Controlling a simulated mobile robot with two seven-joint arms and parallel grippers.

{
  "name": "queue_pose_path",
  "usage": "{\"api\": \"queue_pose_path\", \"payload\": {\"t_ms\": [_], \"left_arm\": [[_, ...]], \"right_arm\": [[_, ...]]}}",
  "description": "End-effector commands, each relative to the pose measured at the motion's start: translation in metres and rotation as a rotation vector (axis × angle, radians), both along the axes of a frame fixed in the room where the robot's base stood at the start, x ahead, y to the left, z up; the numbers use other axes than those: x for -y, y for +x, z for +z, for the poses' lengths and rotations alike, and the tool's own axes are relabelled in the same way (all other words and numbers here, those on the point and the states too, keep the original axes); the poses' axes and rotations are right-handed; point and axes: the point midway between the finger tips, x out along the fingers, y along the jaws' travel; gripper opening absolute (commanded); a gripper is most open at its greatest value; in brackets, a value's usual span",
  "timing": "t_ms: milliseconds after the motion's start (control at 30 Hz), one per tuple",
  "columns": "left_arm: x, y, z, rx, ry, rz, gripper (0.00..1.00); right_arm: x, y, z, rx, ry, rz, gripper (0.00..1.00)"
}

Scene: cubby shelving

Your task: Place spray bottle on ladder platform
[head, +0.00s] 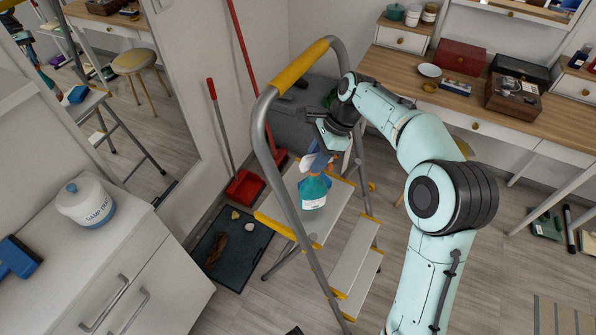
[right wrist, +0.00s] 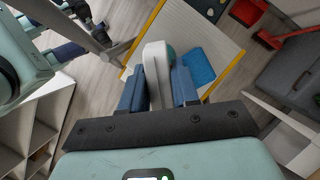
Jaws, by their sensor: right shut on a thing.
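The spray bottle (head: 313,193) has a teal body with a pale label. It shows upright over the ladder platform (head: 336,204); whether its base touches the platform I cannot tell. My right gripper (head: 317,160) is above it, shut on its upper part. In the right wrist view, the blue fingers (right wrist: 158,92) close on the white top of the spray bottle (right wrist: 157,62), with the yellow-edged platform (right wrist: 190,25) behind. The fingers hide part of the bottle. My left gripper is not in view.
The ladder's grey rail with yellow grip (head: 300,66) arches beside my right arm. A blue flat item (right wrist: 198,68) lies on the platform. A red dustpan (head: 245,187) and dark tray (head: 231,246) are on the floor left. A wooden desk (head: 455,97) stands right.

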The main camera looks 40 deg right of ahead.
Motion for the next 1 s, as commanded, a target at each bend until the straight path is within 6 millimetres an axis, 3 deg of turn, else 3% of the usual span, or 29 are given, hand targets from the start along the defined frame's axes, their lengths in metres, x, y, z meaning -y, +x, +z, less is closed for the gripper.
{"api": "queue_pose_path", "payload": {"t_ms": [100,300,433,667,1000], "left_arm": [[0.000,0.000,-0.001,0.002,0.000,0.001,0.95],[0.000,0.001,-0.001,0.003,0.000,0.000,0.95],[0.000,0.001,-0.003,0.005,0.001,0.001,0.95],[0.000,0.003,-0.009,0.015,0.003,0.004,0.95],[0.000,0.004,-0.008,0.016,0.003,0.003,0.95]], "right_arm": [[-0.024,0.010,0.001,0.003,0.001,0.003,0.00],[-0.042,0.018,0.001,0.003,-0.001,0.000,0.00],[-0.044,0.018,-0.005,0.001,0.000,-0.003,0.00],[-0.044,0.018,-0.034,0.000,0.000,-0.001,0.00],[-0.044,0.018,-0.036,0.002,-0.001,-0.001,0.00]]}}
